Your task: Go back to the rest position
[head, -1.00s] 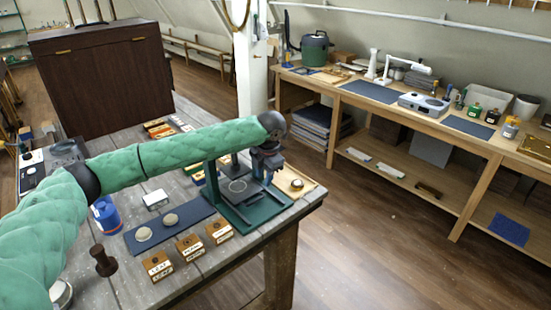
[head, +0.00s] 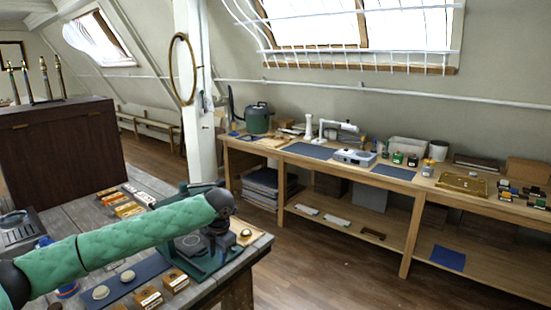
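My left arm, in a quilted green sleeve, reaches in from the lower left across the grey plank table (head: 92,208). My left gripper (head: 217,228) is small and dark at its end, pointing down over the dark green stand (head: 215,262). The arm and wrist cover part of the stand. I cannot make out the fingers well enough to tell whether they are open or shut, and no held thing shows. My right gripper is not in view.
A dark blue mat (head: 125,284) with two pale discs (head: 127,276) and small wooden blocks (head: 148,297) lie in front of the arm. A dark wooden cabinet (head: 60,150) stands behind. A long workbench (head: 400,184) runs along the wall; open floor lies between.

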